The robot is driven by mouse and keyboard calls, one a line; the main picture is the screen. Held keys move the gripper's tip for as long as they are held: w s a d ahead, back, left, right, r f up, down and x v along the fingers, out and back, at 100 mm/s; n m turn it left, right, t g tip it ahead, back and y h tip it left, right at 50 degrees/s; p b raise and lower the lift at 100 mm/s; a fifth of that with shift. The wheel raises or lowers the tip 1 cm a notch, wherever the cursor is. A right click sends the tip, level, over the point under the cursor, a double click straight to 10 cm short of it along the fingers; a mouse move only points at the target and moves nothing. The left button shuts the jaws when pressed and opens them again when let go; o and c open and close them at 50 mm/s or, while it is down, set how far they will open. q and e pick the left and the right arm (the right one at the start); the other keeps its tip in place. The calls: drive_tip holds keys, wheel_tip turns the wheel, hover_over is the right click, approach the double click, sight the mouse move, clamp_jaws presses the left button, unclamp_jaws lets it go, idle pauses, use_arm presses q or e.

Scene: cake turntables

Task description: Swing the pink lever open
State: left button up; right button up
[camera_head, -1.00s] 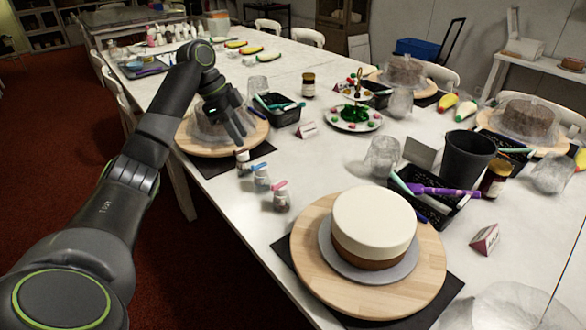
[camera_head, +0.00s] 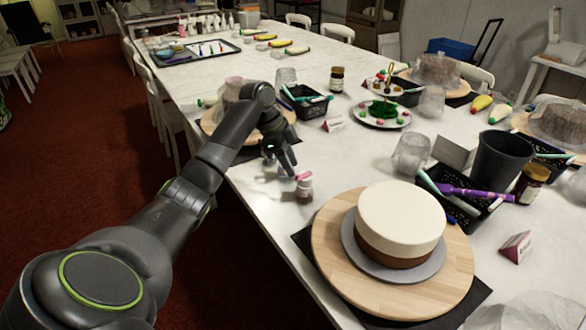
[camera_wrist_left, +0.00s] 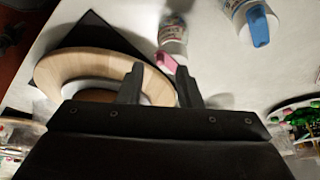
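The small jar (camera_head: 305,190) with the pink lever (camera_head: 303,176) stands on the white table, left of the cake. In the left wrist view the pink lever (camera_wrist_left: 166,62) sticks out from the jar (camera_wrist_left: 173,33) toward my left gripper (camera_wrist_left: 159,72). My left gripper (camera_head: 285,162) is open and empty. In the head view it hangs just behind and left of the pink lever; I cannot tell whether it touches. A jar with a blue lever (camera_wrist_left: 258,27) shows in the left wrist view; my gripper hides it in the head view. My right gripper is not in view.
A cake (camera_head: 400,222) on a wooden turntable (camera_head: 335,245) stands right of the pink-lever jar. Behind my left gripper are another turntable (camera_head: 213,128) and a black basket (camera_head: 312,106). The table between the jar and the decorated plate (camera_head: 380,125) is mostly clear.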

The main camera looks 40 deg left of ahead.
sight(303, 174)
use_arm(q)
drive_tip(key=shift+x, duration=1.2)
clamp_jaws()
